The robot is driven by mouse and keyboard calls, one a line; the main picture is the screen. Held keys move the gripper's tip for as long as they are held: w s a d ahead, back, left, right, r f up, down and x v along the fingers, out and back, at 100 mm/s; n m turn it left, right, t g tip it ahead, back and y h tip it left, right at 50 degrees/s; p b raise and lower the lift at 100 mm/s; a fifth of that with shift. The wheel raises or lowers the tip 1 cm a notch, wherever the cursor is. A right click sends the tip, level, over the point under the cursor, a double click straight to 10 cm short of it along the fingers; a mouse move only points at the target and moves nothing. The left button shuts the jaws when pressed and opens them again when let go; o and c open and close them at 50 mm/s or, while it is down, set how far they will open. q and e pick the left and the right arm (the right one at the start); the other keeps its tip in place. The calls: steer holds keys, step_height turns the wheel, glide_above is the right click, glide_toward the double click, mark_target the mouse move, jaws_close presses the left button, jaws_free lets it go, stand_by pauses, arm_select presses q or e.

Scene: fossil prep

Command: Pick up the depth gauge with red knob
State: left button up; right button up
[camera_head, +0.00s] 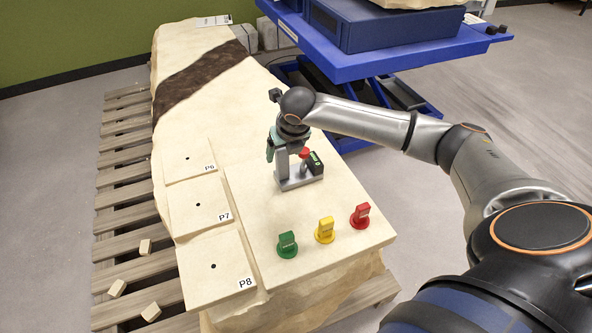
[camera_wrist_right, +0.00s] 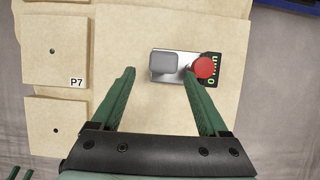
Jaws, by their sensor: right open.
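The depth gauge is a grey metal block (camera_head: 296,180) with an upright post, a red knob and a small dark display, standing on the pale slab. In the right wrist view the depth gauge (camera_wrist_right: 174,66) lies ahead of my fingers, with its red knob (camera_wrist_right: 204,67) near the right fingertip and a dark display with green marks beside it. My right gripper (camera_wrist_right: 158,72) is open and empty, with green fingers pointing toward the gauge. In the head view the right gripper (camera_head: 272,148) is just behind and above the gauge, partly hidden by it. My left gripper is not in view.
Green (camera_head: 287,245), yellow (camera_head: 325,230) and red (camera_head: 360,216) markers stand at the slab's near edge. Tiles labelled P6, P7 and P8 (camera_head: 215,268) lie to the left. A blue lift table (camera_head: 400,62) stands behind right. A wooden pallet (camera_head: 125,190) lies beneath.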

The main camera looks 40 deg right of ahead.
mark_target(282, 160)
steer(key=b+x, duration=0.1)
steer(key=x, duration=0.5)
steer(key=shift+w+d+f, duration=0.1)
steer(key=shift+d+f, duration=0.05)
steer(key=shift+f, duration=0.2)
jaws_close()
stand_by(0.3)
stand_by(0.8)
steer(key=shift+w+r, duration=0.1)
steer(key=shift+r, duration=0.1)
